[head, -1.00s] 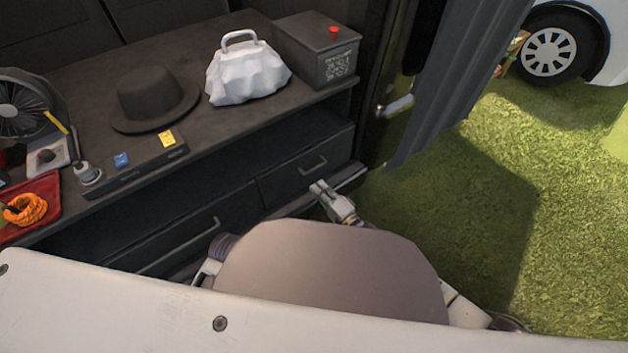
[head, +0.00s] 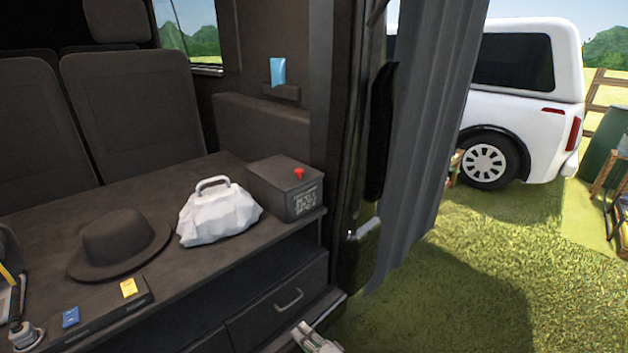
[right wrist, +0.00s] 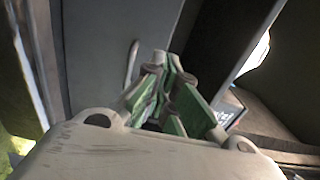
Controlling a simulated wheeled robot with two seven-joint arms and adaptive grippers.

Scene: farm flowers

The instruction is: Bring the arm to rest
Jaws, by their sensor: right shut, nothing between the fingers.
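My right gripper (head: 304,330) shows at the bottom edge of the head view, low in front of the drawers and beside the sill of the van's opening. Its arm is cut off by the frame. In the right wrist view its green-padded fingers (right wrist: 163,68) are together with nothing between them. A drawer handle shows beyond them in that view; contact is not visible.
A dark counter (head: 215,247) bears a hat (head: 118,238), a white bag (head: 216,212) and a dark box with a red knob (head: 288,190). Below is a drawer (head: 280,305). A grey curtain (head: 425,130) hangs at the right. Grass beyond it is open up to a white vehicle (head: 525,90).

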